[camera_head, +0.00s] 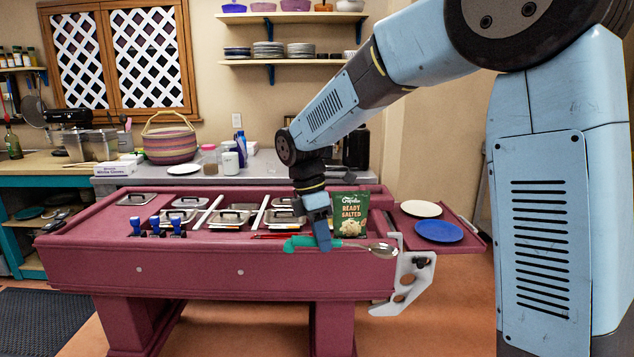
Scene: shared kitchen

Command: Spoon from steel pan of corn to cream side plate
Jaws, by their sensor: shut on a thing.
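My gripper (322,241) is shut on the spoon (382,250) by its teal handle, in front of the maroon cart's front edge. The spoon lies about level, with its steel bowl pointing right. Whether the bowl holds anything is too small to tell. The cream side plate (421,208) lies on the maroon side shelf at the right, behind and to the right of the spoon, apart from it. Several steel pans with lids (234,217) sit in the cart top. I cannot tell which holds corn; no corn shows, and my arm hides part of the pan area.
A blue plate (439,231) lies in front of the cream plate on the side shelf. A green snack bag (350,214) stands upright just behind the spoon. A white bracket (404,276) juts from the cart's right end. Blue-handled items (155,225) stand along the cart's left front.

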